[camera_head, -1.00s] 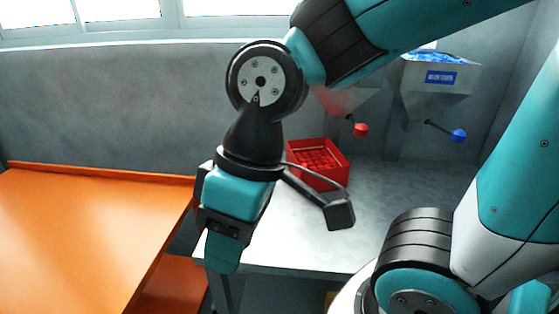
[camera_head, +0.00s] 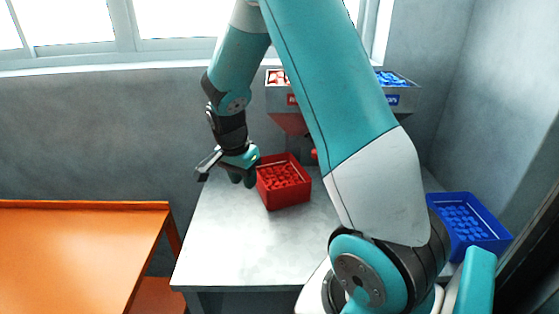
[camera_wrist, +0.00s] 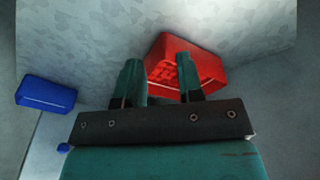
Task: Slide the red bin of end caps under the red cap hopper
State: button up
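The red bin (camera_head: 290,197), holding red caps, stands upright on the pale bench, in front of the red hopper. The red cap hopper (camera_head: 284,122) is at the back against the wall, partly hidden by my arm. My gripper (camera_head: 243,180) is low at the bin's left side, very close to it. In the wrist view my gripper (camera_wrist: 158,60) has its two fingers apart with nothing clearly held between them. The red bin (camera_wrist: 207,62) is just beyond the fingers there, partly covered by the right one. I cannot tell whether they touch.
A blue hopper (camera_head: 401,99) stands right of the red one. A blue bin (camera_head: 470,240) sits at the bench's right and also shows in the wrist view (camera_wrist: 46,93). An orange table (camera_head: 75,260) is at left. The bench front (camera_head: 235,255) is clear.

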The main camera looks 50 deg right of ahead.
jog(key=d+f+m, duration=0.1)
jog(key=d+m, duration=0.1)
jog(key=d, duration=0.2)
jog(key=s+d+f+m+g+h+p, duration=0.1)
jog(key=d+f+m, duration=0.1)
jog(key=d+m, duration=0.1)
jog(key=s+d+f+m+g+h, duration=0.1)
jog(key=d+m, duration=0.1)
jog(key=d, duration=0.3)
jog(key=shift+d+f+m+p, duration=0.1)
jog(key=shift+f+m+p, duration=0.25)
jog(key=shift+m, duration=0.05)
jog(key=shift+f, duration=0.15)
jog(key=shift+p+x, duration=1.05)
jog(key=shift+x, duration=2.5)
jog(key=shift+s, duration=0.1)
grip_shut()
